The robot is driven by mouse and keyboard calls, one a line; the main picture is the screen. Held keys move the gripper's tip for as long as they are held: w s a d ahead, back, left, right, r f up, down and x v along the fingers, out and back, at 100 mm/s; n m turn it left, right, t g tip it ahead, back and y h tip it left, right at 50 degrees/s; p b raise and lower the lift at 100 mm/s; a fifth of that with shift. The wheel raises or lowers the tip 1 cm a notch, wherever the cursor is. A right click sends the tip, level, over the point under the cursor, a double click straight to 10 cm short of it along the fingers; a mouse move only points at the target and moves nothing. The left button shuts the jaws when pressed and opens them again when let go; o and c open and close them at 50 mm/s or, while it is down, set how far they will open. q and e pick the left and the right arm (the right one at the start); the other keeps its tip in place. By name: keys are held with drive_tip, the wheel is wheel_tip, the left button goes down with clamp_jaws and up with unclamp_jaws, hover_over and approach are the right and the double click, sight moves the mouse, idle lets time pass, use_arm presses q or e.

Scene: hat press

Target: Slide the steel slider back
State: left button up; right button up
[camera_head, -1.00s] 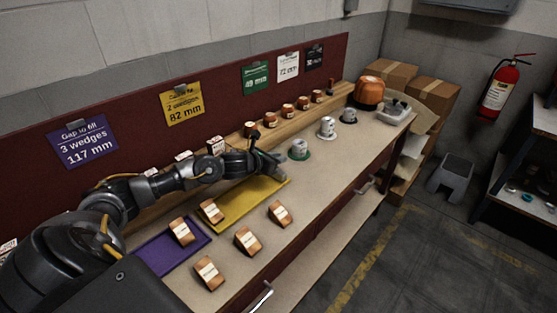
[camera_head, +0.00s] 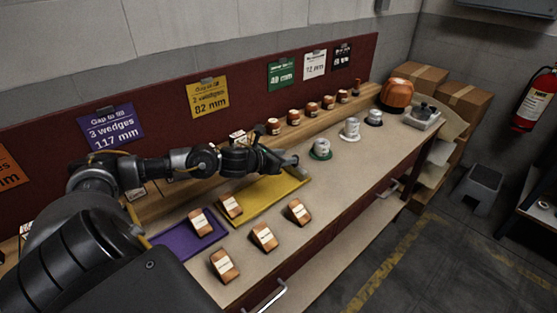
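My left gripper (camera_head: 291,162) is over the back right part of the yellow mat (camera_head: 262,205), near the wooden rail at the back of the bench. It is dark and seen from behind and the side; its fingertips are too small to tell whether they are open or shut. I cannot pick out the steel slider for certain; my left arm hides part of the bench and rail behind it. My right gripper is not in view.
Several wooden wedges (camera_head: 264,237) lie on and in front of the purple mat (camera_head: 181,241) and yellow mat. Small brown pieces (camera_head: 294,117) line the rail. Spools (camera_head: 351,129), an orange hat-shaped block (camera_head: 397,95) and a grey device (camera_head: 422,116) stand farther right.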

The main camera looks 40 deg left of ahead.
use_arm(q)
drive_tip(key=v, duration=0.3)
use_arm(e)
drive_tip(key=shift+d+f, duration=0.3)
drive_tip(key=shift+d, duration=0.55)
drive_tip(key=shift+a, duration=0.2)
